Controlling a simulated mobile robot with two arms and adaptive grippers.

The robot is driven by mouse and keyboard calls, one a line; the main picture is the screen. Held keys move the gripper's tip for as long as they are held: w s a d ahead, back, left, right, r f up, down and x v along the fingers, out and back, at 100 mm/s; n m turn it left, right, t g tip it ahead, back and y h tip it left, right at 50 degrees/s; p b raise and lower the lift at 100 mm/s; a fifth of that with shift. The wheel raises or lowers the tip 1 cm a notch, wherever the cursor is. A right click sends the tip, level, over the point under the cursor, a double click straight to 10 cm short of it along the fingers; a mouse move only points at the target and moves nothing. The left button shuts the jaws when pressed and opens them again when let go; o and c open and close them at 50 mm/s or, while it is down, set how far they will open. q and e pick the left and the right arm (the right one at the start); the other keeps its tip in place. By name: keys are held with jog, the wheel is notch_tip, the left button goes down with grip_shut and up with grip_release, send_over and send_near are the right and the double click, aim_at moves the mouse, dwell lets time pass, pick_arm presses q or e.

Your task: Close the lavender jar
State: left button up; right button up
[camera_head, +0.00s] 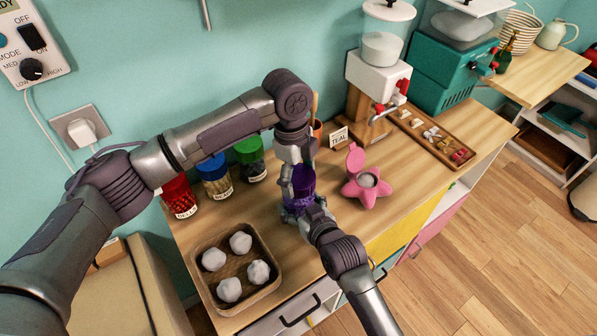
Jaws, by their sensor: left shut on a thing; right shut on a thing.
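The lavender jar (297,205) stands on the wooden counter, partly hidden by both grippers. A dark purple lid (303,180) is at its top. My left gripper (299,182) comes down from above and is shut on the lid. My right gripper (306,208) reaches in from the front, lower down, and is shut on the jar's body. I cannot tell whether the lid sits fully on the rim.
Jars with red (179,196), blue (215,176) and green (250,158) lids stand to the left. A wooden tray (272,293) of white lumps lies in front. A pink star-shaped container (366,190) stands to the right, before a white dispenser (378,80).

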aim_at(299, 203)
pick_arm(q)
jog(key=shift+f, duration=0.1)
jog(key=shift+f, duration=0.8)
jog(key=shift+f, duration=0.55)
pick_arm(e)
grip_shut()
pick_arm(q)
jog(key=m, duration=0.5)
jog(key=shift+y, duration=0.3)
pick_arm(e)
jog(key=shift+f, duration=0.1)
pick_arm(q)
jog(key=m, duration=0.7)
jog(key=shift+g+y, duration=0.3)
jog(key=shift+y, duration=0.1)
jog(key=m, duration=0.4)
jog(key=shift+m+y, duration=0.3)
jog(key=shift+m, duration=0.1)
jog(key=m, duration=0.6)
jog(key=shift+t, duration=0.4)
